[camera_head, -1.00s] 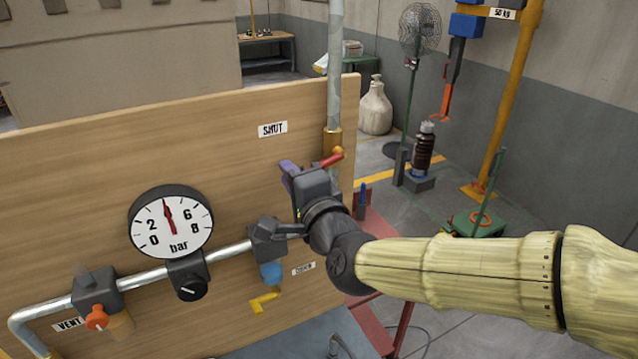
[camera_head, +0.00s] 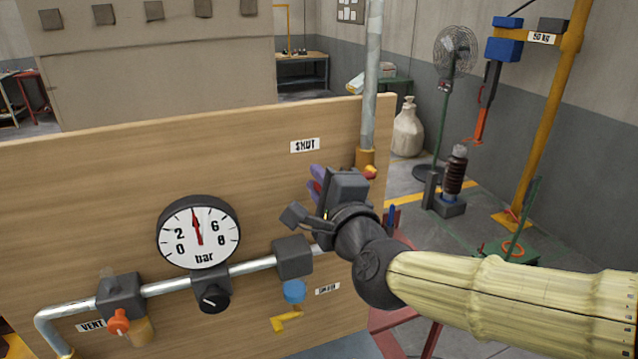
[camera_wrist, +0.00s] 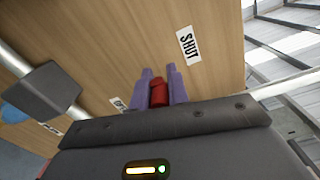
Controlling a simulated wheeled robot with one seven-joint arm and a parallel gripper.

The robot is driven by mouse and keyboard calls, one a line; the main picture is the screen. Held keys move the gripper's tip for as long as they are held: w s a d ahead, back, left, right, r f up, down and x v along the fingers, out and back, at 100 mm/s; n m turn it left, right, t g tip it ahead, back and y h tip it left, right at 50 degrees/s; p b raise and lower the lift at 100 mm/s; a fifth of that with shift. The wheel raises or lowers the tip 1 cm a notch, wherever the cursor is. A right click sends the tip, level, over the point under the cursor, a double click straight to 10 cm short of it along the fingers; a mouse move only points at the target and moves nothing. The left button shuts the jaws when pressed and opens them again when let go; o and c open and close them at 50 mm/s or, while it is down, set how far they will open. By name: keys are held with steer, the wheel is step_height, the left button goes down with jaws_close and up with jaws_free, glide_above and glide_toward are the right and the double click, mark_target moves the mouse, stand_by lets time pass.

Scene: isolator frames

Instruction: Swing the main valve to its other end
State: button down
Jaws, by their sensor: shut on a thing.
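The main valve's red handle (camera_wrist: 158,90) is held between the purple fingers of my gripper (camera_wrist: 159,76) in the wrist view. In the head view my gripper (camera_head: 316,181) is in front of the wooden panel, below the SHUT label (camera_head: 305,146). Only a small red end of the handle (camera_head: 370,172) shows there, beside the brass fitting of the upright pipe. My wrist hides most of the handle and the valve body. In the wrist view the SHUT label (camera_wrist: 186,46) is up and right of the fingers, and a second, partly hidden label (camera_wrist: 118,104) lies left of them.
A pressure gauge (camera_head: 199,232) stands on the horizontal pipe, left of my wrist. Lower down are an orange vent knob (camera_head: 119,321), a blue knob (camera_head: 293,291) and a yellow lever (camera_head: 286,321). The upright pipe (camera_head: 372,75) rises close behind my gripper.

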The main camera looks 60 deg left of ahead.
steer(key=c, duration=1.4)
jaws_free()
steer(key=shift+o, duration=0.2)
steer(key=shift+d, duration=0.15)
steer(key=s+d, duration=0.2)
steer(key=d, duration=1.5)
steer(key=shift+s+p, duration=0.2)
steer(key=shift+p, duration=0.15)
